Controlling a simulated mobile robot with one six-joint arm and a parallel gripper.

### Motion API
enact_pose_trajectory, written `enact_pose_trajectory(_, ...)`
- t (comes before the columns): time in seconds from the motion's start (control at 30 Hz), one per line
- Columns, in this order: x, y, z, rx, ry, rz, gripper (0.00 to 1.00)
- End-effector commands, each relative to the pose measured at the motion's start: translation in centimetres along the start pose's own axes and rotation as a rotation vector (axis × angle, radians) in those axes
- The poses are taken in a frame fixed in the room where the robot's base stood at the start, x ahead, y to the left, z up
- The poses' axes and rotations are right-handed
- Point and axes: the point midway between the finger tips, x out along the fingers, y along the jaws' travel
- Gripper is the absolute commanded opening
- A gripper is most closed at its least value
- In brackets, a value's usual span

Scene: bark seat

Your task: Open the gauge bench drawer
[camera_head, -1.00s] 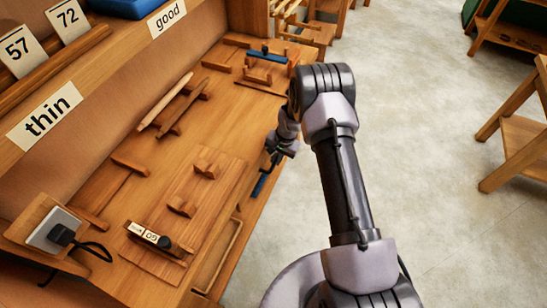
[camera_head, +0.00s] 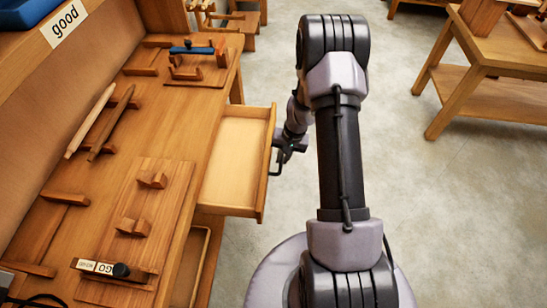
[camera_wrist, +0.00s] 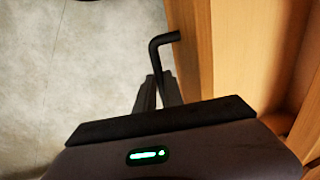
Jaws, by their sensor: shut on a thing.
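The gauge bench (camera_head: 75,230) fills the left of the head view. Its drawer (camera_head: 235,158) stands pulled well out to the right, and its pale wooden inside looks empty. A dark bar handle (camera_head: 274,160) is on the drawer front. My gripper (camera_head: 287,150) is at that handle, partly hidden by my arm. In the wrist view, my gripper (camera_wrist: 157,92) is shut on the dark handle (camera_wrist: 163,41), beside the wooden drawer front (camera_wrist: 190,50).
A blue-topped gauge (camera_head: 192,49) rests on a stand at the bench's far end. Two wooden rods (camera_head: 100,125) lie on the bench top. A wooden table (camera_head: 490,65) stands at the right. The grey floor between is clear.

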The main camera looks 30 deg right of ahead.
Motion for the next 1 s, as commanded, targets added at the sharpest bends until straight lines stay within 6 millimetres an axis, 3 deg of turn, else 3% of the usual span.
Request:
enact_pose_trajectory(0.37,-0.1,0.1,0.0,0.0,-0.001,0.0,0.0)
enact_pose_trajectory(0.4,-0.1,0.1,0.0,0.0,-0.001,0.0,0.2)
enact_pose_trajectory(0.73,-0.2,0.1,0.0,0.0,0.0,0.0,0.22)
enact_pose_trajectory(0.87,-2.0,0.1,-0.1,0.0,0.002,-0.001,0.22)
enact_pose_trajectory(1.0,-6.1,0.0,-0.1,0.001,0.003,0.0,0.22)
